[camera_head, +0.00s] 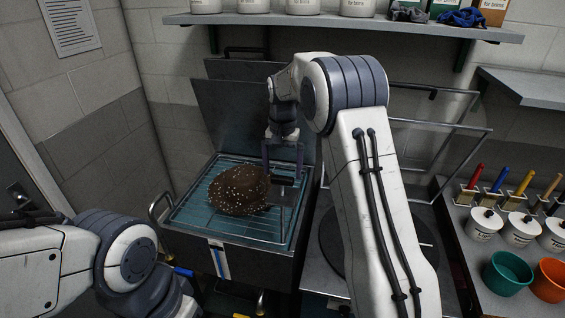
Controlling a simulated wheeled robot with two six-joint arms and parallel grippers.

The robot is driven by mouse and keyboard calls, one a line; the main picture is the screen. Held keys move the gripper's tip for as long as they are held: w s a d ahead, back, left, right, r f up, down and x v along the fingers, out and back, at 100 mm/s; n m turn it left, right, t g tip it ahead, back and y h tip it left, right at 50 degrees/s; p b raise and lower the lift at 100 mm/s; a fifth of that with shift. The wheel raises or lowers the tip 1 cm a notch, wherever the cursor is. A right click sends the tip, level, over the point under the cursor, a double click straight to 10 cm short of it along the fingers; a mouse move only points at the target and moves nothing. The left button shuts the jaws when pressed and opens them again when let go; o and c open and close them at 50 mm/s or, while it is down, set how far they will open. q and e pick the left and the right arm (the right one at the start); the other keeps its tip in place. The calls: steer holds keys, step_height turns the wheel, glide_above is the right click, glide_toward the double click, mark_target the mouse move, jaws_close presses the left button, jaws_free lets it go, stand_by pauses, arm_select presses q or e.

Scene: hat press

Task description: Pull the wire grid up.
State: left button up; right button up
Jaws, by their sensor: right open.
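The wire grid (190,207) lies nearly level across the top of a square metal basin with a teal inside. A brown, light-speckled hat-like dome (237,190) sits on the grid. My right gripper (283,176) points down over the right part of the basin, just right of the dome. Its two fingers are apart. A small dark piece and a thin upright wire show at and below the fingertips; I cannot tell whether the fingers touch them. My left arm is at the lower left, and its gripper is out of view.
The basin's raised lid (222,110) stands behind it. A side handle (157,215) sticks out at its left. A round dark plate and metal frame are right of the basin, partly hidden by my right arm. A counter with white pots, a green bowl (507,272) and an orange bowl (551,280) is at right.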

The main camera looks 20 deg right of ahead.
step_height(320, 180, up, 4)
steer(key=shift+r, duration=0.1)
stand_by(0.4)
steer(key=shift+s+a, duration=0.15)
steer(key=shift+a, duration=0.05)
steer(key=s+a+n+b, duration=0.2)
steer(key=s+a+n, duration=0.5)
steer(key=s+a, duration=1)
steer(key=s+f+n, duration=0.3)
steer(key=s, duration=0.6)
steer(key=s+f+n+y+b, duration=0.1)
steer(key=s+f+n, duration=0.2)
steer(key=s, duration=0.7)
steer(key=shift+a+f+n, duration=0.3)
steer(key=shift+a+n, duration=0.1)
steer(key=shift+n, duration=0.2)
